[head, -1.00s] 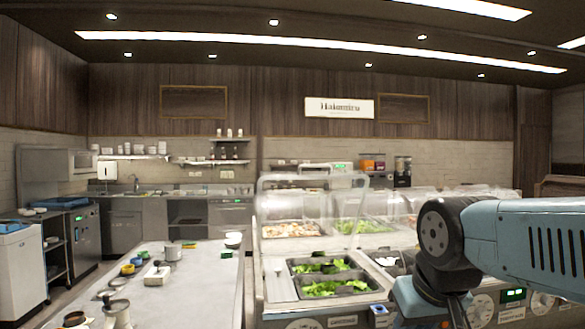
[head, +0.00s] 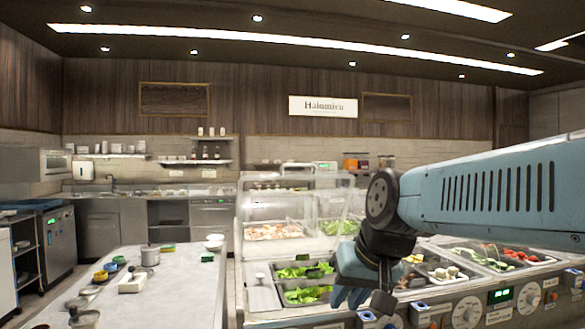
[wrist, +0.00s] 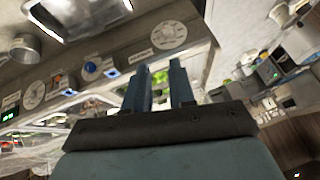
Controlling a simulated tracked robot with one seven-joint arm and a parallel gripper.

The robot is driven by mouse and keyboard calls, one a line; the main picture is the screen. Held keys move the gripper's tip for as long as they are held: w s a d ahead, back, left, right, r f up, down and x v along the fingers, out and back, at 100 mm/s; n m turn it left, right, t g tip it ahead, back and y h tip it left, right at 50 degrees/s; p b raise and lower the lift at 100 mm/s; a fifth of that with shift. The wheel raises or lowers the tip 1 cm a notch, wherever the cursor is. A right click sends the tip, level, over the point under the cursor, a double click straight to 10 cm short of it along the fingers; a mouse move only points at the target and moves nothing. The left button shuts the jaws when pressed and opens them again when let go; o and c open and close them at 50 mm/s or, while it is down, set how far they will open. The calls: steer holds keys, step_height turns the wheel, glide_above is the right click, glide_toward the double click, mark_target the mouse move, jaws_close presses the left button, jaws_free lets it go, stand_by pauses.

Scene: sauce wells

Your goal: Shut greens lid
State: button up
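My gripper (head: 352,298) is at the right of the greens pans, pointing downward, apart from the lid as far as I can tell. In the wrist view my gripper (wrist: 159,70) shows two blue fingers with a gap between them and nothing held. Green patches behind the fingers are blurred.
Open pans of toppings (head: 490,257) lie under my arm at the right. Dials (head: 466,312) line the counter's front.

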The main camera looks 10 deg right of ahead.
steer(key=w+a+r+m+t+y, duration=0.2)
steer(key=w+r+m+y, duration=0.1)
steer(key=w+r, duration=0.55)
steer(key=m+t+y, duration=0.1)
steer(key=m+t, duration=0.6)
steer(key=m, duration=0.2)
glide_toward(300, 166)
steer(key=shift+y, duration=0.4)
steer(key=x, duration=1.1)
steer(key=shift+d+f, duration=0.1)
steer(key=shift+d, duration=0.2)
steer(key=shift+c, duration=0.4)
jaws_close()
